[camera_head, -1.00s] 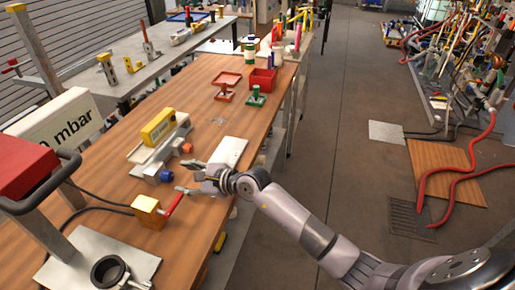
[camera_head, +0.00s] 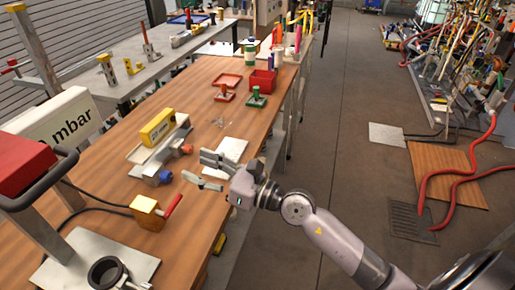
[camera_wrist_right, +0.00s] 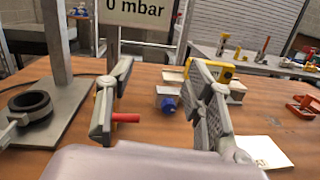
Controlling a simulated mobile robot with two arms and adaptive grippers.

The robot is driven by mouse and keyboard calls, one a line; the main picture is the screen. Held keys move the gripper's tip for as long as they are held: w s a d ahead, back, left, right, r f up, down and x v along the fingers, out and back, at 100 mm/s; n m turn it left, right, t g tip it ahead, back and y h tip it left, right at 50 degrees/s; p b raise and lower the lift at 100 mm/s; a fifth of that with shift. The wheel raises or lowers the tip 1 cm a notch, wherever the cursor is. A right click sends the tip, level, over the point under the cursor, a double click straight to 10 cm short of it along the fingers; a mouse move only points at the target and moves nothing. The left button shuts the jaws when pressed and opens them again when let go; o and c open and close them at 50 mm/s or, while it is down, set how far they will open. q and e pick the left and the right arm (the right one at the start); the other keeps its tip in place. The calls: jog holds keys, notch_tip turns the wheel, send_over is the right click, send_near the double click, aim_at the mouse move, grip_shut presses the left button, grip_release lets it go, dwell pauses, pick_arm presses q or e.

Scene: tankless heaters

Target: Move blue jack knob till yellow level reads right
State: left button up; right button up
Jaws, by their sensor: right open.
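The yellow level (camera_head: 158,127) lies on a grey metal fixture (camera_head: 150,160) on the wooden bench. It also shows in the right wrist view (camera_wrist_right: 222,73). The blue jack knob (camera_head: 165,176) sticks out of the fixture's near end, and an orange knob (camera_head: 186,149) out of its farther part. In the right wrist view the blue knob (camera_wrist_right: 168,105) lies between my fingers, some way ahead. My right gripper (camera_head: 205,171) is open and empty, just right of the fixture, apart from both knobs. The level's reading is too small to tell. My left gripper is not in view.
A yellow valve block with a red handle (camera_head: 171,207) stands in front of the fixture. A white plate (camera_head: 231,150) lies behind my right gripper. A display reading mbar (camera_head: 60,122) and a steel stand (camera_head: 80,265) are at left.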

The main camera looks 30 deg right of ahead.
jog(key=s+d+r+m+t+h, duration=0.1)
jog(key=d+m+t+h, duration=0.2)
jog(key=m, duration=0.9)
jog(key=s+d+r+m+t+h, duration=0.1)
jog(key=d+m+t+h, duration=0.2)
jog(key=d+m+h, duration=0.6)
jog(key=shift+d+r+m+t+h, duration=0.25)
jog(key=shift+m+h, duration=0.55)
jog(key=shift+m, duration=0.9)
jog(key=shift+s+f, duration=0.1)
